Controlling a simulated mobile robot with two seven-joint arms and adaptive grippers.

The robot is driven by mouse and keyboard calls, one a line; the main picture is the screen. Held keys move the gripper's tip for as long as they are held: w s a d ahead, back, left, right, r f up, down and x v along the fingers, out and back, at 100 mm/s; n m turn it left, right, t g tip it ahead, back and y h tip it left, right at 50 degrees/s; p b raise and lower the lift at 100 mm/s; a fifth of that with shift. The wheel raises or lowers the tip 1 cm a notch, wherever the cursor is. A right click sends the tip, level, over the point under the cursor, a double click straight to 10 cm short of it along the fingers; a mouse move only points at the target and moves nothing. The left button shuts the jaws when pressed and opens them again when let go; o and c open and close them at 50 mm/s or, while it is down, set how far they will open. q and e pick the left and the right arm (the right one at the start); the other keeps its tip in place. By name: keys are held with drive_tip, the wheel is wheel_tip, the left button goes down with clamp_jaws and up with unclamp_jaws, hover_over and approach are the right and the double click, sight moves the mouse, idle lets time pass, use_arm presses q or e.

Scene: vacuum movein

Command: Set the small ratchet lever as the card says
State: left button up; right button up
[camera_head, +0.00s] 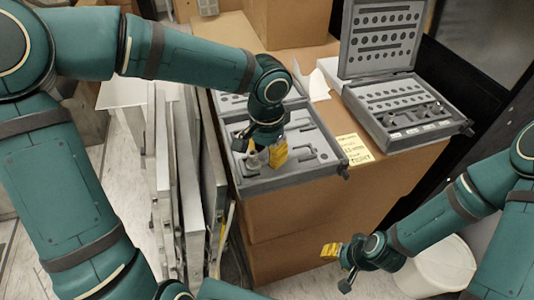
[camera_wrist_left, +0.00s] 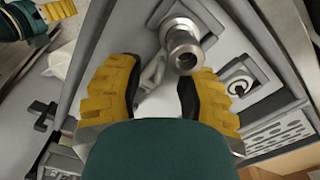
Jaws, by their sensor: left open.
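My left gripper (camera_head: 265,158) is over the open grey tool case (camera_head: 295,184) on the cardboard box. In the left wrist view its yellow-padded fingers (camera_wrist_left: 155,95) are apart. A pale grey piece (camera_wrist_left: 152,72) shows between them; I cannot tell whether it is the small ratchet's lever. A shiny metal cylinder (camera_wrist_left: 183,45) stands just beyond the fingers, and a smaller round metal part (camera_wrist_left: 238,86) sits in a recess to the right. Yellow cards (camera_head: 358,155) with dark writing lie right of the case; the writing is too small to read. My right gripper (camera_head: 338,268) hangs low, apparently open and empty.
A second open case (camera_head: 405,118) with rows of holes stands at the back right, lid upright. Upright panels (camera_head: 178,180) lean left of the box. A white bucket (camera_head: 440,268) is on the floor at lower right. A larger carton (camera_head: 285,22) stands behind.

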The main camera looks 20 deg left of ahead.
use_arm(q)
drive_tip(key=shift+f, duration=0.1)
clamp_jaws()
drive_tip(key=shift+m, duration=0.4)
use_arm(e)
drive_tip(key=shift+r, duration=0.25)
use_arm(q)
drive_tip(key=m+p, duration=0.2)
drive_tip(key=m, duration=0.1)
drive_tip(key=m+p, duration=0.1)
drive_tip(key=shift+s+d+m, duration=0.2)
drive_tip(key=shift+s+m, duration=0.05)
drive_tip(key=shift+m, duration=0.05)
drive_tip(key=m+p, duration=0.2)
drive_tip(key=m, duration=0.1)
drive_tip(key=shift+s, duration=0.1)
drive_tip(key=shift+s+d+m+p, duration=0.1)
drive_tip(key=shift+m+p, duration=0.65)
drive_tip(key=shift+m, duration=0.65)
use_arm(e)
wheel_tip(320, 180, up, 6)
drive_tip(key=w, duration=0.2)
drive_tip(key=shift+d+t, duration=0.2)
drive_tip(key=shift+t, duration=0.1)
